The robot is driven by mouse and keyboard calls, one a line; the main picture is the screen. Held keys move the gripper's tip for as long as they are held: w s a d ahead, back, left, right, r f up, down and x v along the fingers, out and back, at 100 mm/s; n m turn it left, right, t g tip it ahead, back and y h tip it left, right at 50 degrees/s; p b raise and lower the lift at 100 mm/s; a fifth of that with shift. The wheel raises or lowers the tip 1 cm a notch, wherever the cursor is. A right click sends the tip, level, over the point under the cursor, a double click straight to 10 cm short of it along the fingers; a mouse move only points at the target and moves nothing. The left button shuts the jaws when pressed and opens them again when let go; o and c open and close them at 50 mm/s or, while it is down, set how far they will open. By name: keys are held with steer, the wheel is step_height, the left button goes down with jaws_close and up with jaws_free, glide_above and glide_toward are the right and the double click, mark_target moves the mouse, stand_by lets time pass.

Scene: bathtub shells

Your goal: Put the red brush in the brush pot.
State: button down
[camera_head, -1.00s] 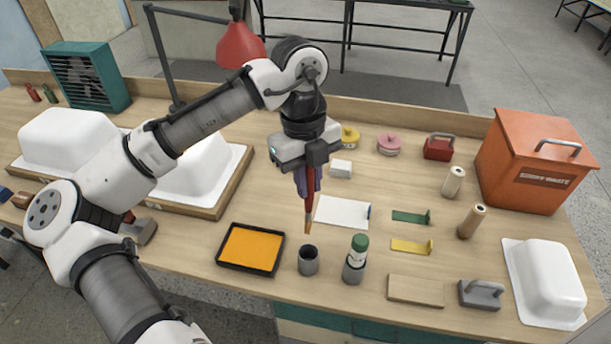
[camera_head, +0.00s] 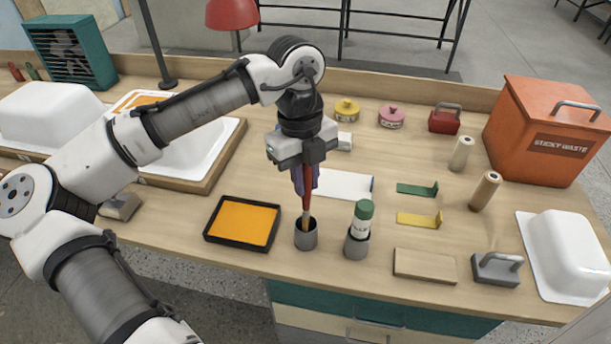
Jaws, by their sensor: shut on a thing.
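My gripper (camera_head: 305,172) points down over the front middle of the bench and is shut on the red brush (camera_head: 307,200). The brush hangs upright, with its tip down inside the mouth of the grey brush pot (camera_head: 306,236). The gripper fingers are above the pot's rim. The tip's lower end is hidden by the pot wall, so I cannot tell whether it touches the bottom.
A green-capped bottle (camera_head: 363,219) stands in a grey holder (camera_head: 357,245) just right of the pot. A black tray of orange material (camera_head: 211,235) lies to the left. A wooden block (camera_head: 425,266) and white sheet (camera_head: 344,185) lie nearby. An orange waste bin (camera_head: 535,155) stands at right.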

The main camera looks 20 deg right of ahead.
mark_target(306, 208)
steer(key=shift+f+b, duration=1.8)
steer(key=shift+f, duration=0.5)
steer(key=c, duration=1.3)
jaws_free()
steer(key=shift+r, duration=0.1)
steer(key=shift+w+a+p, duration=0.1)
steer(key=shift+w+p, duration=0.35)
steer(key=shift+w, duration=0.15)
